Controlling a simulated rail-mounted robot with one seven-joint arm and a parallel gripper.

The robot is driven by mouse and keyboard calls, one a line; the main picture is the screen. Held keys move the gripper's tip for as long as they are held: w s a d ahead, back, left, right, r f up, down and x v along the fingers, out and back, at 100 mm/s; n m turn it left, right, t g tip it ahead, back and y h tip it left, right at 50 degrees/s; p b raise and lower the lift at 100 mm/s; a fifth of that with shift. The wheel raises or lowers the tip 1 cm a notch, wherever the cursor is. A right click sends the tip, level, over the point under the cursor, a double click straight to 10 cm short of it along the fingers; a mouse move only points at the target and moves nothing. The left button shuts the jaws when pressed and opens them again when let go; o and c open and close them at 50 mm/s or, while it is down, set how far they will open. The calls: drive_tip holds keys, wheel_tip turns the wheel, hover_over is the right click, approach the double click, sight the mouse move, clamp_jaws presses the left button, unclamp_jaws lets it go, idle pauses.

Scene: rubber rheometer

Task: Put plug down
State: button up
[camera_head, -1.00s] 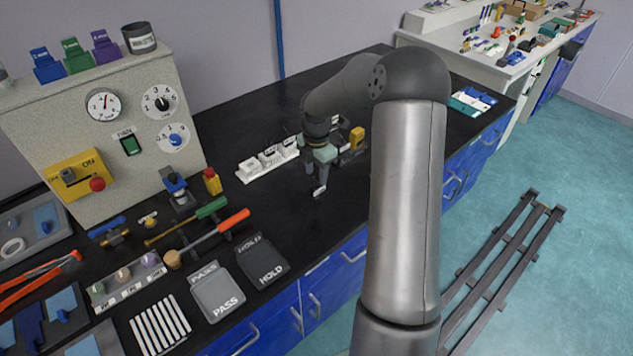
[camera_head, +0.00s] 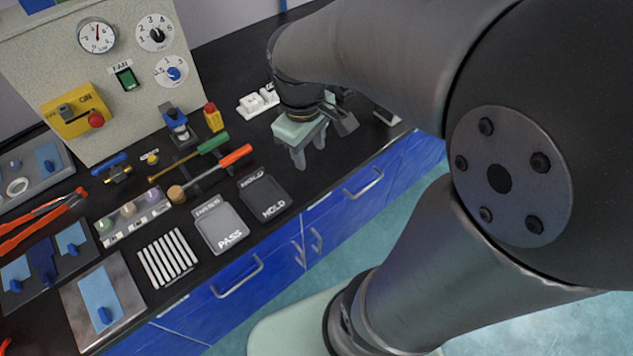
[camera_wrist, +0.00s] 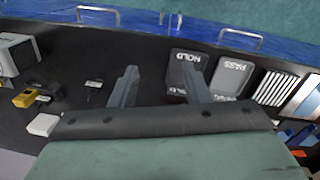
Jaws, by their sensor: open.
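My gripper (camera_head: 310,155) is over the black worktop, right of the HOLD tray, with its fingers pointing down. In the wrist view its two fingers (camera_wrist: 161,70) are apart with nothing between them. A small dark piece with a pale label (camera_wrist: 93,84) lies on the worktop left of the fingers in the wrist view. I cannot tell for sure whether it is the plug. In the head view my arm hides that part of the worktop.
The dark HOLD tray (camera_head: 266,197) and grey PASS tray (camera_head: 220,228) lie near the front edge. Green- and orange-handled tools (camera_head: 235,156) lie behind them. A yellow block (camera_wrist: 25,97) and a white block (camera_wrist: 42,124) stand left in the wrist view.

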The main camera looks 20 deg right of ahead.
drive_tip(key=s+a+f+m, duration=0.1)
drive_tip(key=s+a+m, duration=0.1)
drive_tip(key=s+m, duration=0.3)
drive_tip(key=s, duration=0.3)
drive_tip(key=shift+s+f+m+y, duration=0.2)
drive_tip(key=shift+f+m+y, duration=0.1)
drive_tip(key=shift+f+y, duration=0.1)
drive_tip(key=shift+a, duration=0.1)
idle(0.7)
